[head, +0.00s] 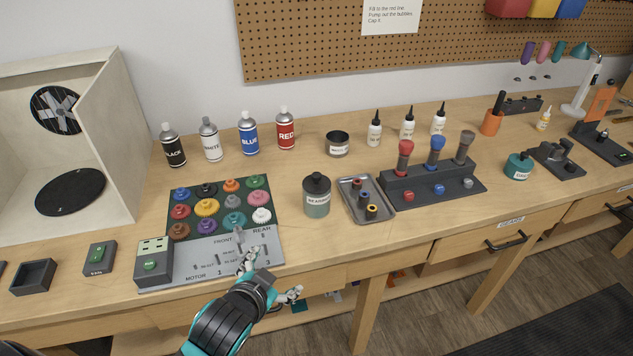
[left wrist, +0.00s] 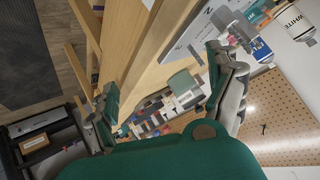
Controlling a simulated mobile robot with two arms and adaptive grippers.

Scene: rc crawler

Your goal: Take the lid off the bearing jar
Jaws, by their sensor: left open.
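The bearing jar (head: 317,205) is a squat grey-green jar with a label, standing upright on the bench near the middle of the head view. Its dark knobbed lid (head: 316,182) sits on top of it. My left gripper (head: 271,277) is open and empty at the bench's front edge, in front of and left of the jar, apart from it. In the left wrist view its spread fingers (left wrist: 165,95) frame a grey-green shape that looks like the jar, beyond the fingertips. My right gripper is not in view.
A metal tray (head: 385,213) with small parts stands just right of the jar. A gear board (head: 190,262) lies to its left. A dark open tin (head: 337,144) and spray cans (head: 286,132) stand behind. A dark rack with coloured-handled tools (head: 440,192) is farther right.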

